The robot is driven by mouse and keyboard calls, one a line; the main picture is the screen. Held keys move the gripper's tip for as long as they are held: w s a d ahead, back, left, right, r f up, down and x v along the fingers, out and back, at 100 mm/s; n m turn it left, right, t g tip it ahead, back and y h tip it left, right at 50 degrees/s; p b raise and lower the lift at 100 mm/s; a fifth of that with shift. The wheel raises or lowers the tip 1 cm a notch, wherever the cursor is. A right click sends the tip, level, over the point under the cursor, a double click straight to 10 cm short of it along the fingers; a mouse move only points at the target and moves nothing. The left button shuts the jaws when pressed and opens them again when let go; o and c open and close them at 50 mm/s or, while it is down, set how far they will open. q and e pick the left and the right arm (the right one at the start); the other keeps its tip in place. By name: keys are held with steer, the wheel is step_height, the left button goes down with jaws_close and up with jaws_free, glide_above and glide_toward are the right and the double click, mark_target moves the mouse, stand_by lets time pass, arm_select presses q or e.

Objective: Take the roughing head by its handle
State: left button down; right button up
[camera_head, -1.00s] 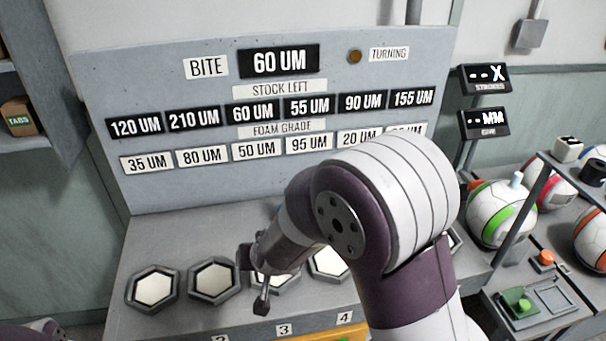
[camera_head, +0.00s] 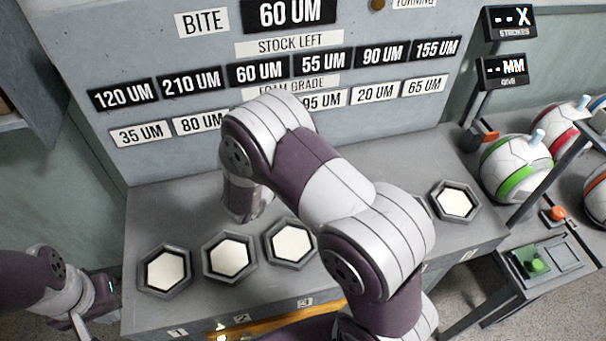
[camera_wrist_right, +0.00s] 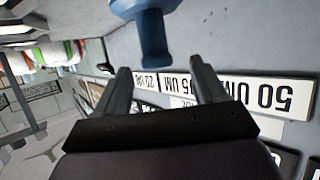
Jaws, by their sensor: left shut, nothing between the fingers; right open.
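In the right wrist view a blue piece (camera_wrist_right: 153,38) with a wide top and a narrower stem lies just beyond my right gripper (camera_wrist_right: 160,78). It looks like the roughing head with its handle, but much of it is cut off by the frame edge. The open fingers stand either side of the stem's line, with nothing visibly gripped. In the head view my right arm hides its own fingers and the blue piece behind the hexagonal pads. My left gripper (camera_head: 82,324) is low at the left edge, shut and empty, away from the bench.
Several hexagonal holders with white pads, one of them (camera_head: 165,271), line the grey bench (camera_head: 150,215). A board with number plates (camera_head: 180,60) rises behind.

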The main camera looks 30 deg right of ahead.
steer(key=x, duration=0.3)
steer(key=shift+d, duration=0.35)
steer(key=shift+d+f, duration=0.15)
steer(key=shift+d, duration=0.25)
steer(key=shift+w+a, duration=0.15)
steer(key=shift+w, duration=0.05)
steer(key=shift+c, duration=1.2)
jaws_close()
steer(key=shift+w, duration=0.1)
